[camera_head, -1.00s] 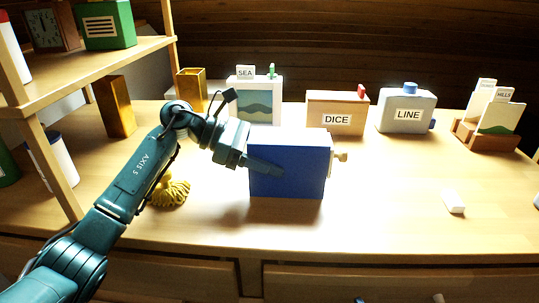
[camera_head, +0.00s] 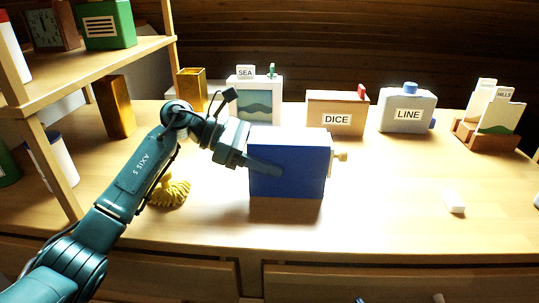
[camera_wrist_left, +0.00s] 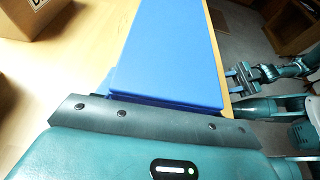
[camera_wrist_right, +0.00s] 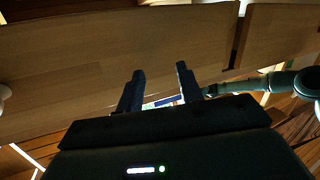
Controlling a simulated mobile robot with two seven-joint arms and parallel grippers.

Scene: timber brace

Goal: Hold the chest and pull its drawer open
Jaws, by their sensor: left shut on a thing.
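The blue chest (camera_head: 287,172) stands upright on the workbench, and its blue side also fills the middle of the left wrist view (camera_wrist_left: 170,60). A pale drawer knob (camera_head: 341,156) sticks out from its right end, close against a pale front. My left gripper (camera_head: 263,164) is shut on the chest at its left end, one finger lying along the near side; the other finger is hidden. My right gripper (camera_wrist_right: 160,75) shows in the right wrist view with its two fingers apart and nothing between them, facing the wooden front of the bench.
Behind the chest stand the SEA box (camera_head: 257,101), the DICE box (camera_head: 336,113) and the LINE canister (camera_head: 407,110). A white block (camera_head: 453,202) lies at right.

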